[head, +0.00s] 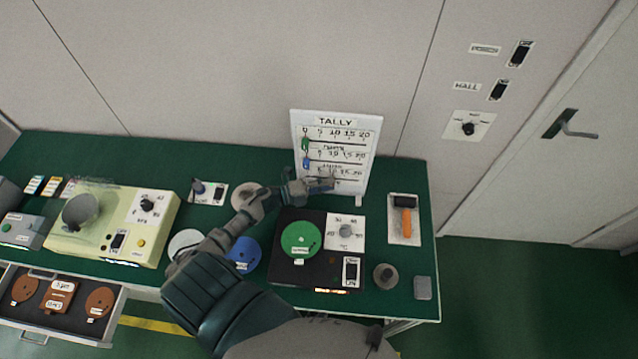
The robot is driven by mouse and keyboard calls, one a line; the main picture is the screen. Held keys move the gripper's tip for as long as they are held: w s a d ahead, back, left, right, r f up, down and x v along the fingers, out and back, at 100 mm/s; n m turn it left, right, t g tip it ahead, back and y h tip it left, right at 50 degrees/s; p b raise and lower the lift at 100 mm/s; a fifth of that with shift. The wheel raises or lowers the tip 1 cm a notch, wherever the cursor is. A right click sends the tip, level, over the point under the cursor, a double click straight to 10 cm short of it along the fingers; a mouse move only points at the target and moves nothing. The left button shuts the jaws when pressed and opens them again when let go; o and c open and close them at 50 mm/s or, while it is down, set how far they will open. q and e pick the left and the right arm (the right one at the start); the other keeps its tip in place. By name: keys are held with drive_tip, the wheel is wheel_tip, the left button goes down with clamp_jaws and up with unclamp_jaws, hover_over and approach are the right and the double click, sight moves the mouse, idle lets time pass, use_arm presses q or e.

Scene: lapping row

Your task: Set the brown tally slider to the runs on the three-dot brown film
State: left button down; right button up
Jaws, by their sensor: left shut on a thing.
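The white tally board (374,134) stands at the back of the green bench, with rows of number scales. A green slider (305,144) and a blue slider (306,163) sit at the left ends of the upper two rows. My left gripper (327,184) is at the lowest row, shut on what seems to be the brown slider, which its fingers hide. Brown films lie in the open drawer at lower left, one at its left (24,289) and one at its right (99,302). Their dots are too small to count. My right gripper is not in view.
A black machine (285,273) carrying a green disc (301,239) stands below the board. A blue disc (244,255) lies beside my left forearm. A cream machine (80,243) is at left. An orange-handled tool (405,220) lies on a pale plate at right.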

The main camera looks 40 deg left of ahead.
use_arm(q)
drive_tip(key=shift+f, duration=0.15)
drive_tip(key=c, duration=0.9)
unclamp_jaws()
drive_tip(key=shift+w+a, duration=0.1)
drive_tip(key=v, duration=1.2)
